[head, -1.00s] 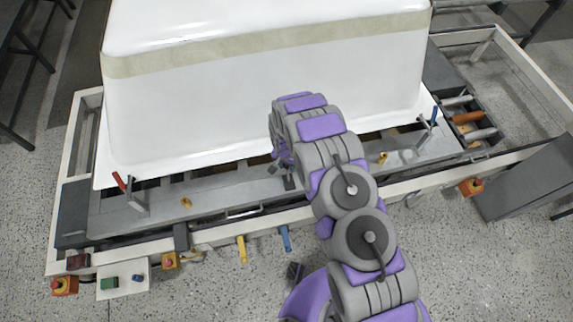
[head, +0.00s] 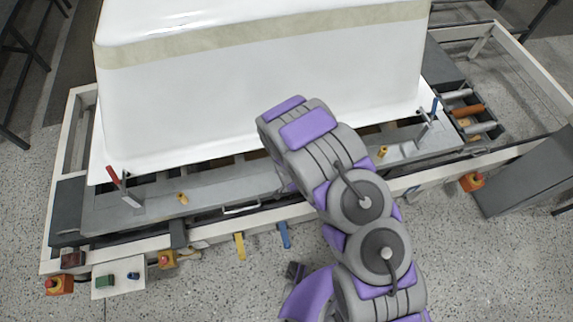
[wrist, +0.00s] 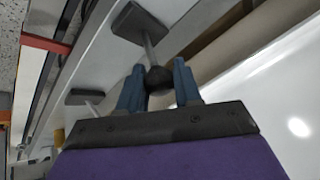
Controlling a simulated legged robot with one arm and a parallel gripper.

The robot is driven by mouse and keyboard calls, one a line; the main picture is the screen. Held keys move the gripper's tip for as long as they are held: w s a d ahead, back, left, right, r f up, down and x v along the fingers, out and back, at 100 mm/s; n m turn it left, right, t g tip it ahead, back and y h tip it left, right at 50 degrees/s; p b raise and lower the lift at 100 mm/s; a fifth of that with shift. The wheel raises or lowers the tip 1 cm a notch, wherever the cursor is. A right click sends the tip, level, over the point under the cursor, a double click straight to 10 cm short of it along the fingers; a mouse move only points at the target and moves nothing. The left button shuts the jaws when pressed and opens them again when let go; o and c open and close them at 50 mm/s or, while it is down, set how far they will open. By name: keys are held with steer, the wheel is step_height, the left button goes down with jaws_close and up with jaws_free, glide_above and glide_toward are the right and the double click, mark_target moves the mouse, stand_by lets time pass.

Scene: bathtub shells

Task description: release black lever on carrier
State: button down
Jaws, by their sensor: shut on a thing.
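The black lever shows in the wrist view as a black ball knob (wrist: 158,80) on a grey stem, rising from a dark flat base (wrist: 139,22). My gripper (wrist: 160,74) has its blue fingers on either side of this knob and is shut on it. In the head view my own arm hides the gripper and the black lever. The carrier (head: 225,186) is the long grey metal frame under the white tub shell (head: 260,110).
A red-handled lever (head: 113,175) stands at the carrier's left and a blue-handled one (head: 434,106) at its right. Yellow (head: 240,246) and blue (head: 284,235) handles hang at the front rail. Orange button boxes (head: 60,284) sit at the front left.

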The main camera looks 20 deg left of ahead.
steer(key=shift+s+d+f+t+y+p, duration=0.15)
steer(key=shift+s+d+t+y+p, duration=0.3)
steer(key=shift+s+t+p, duration=0.3)
steer(key=shift+s+d+f+p, duration=0.25)
steer(key=shift+s+p, duration=0.05)
steer(key=shift+p, duration=0.15)
steer(key=shift+f, duration=0.1)
steer(key=c, duration=0.8)
jaws_free()
steer(key=shift+c, duration=0.2)
steer(key=shift+r, duration=0.2)
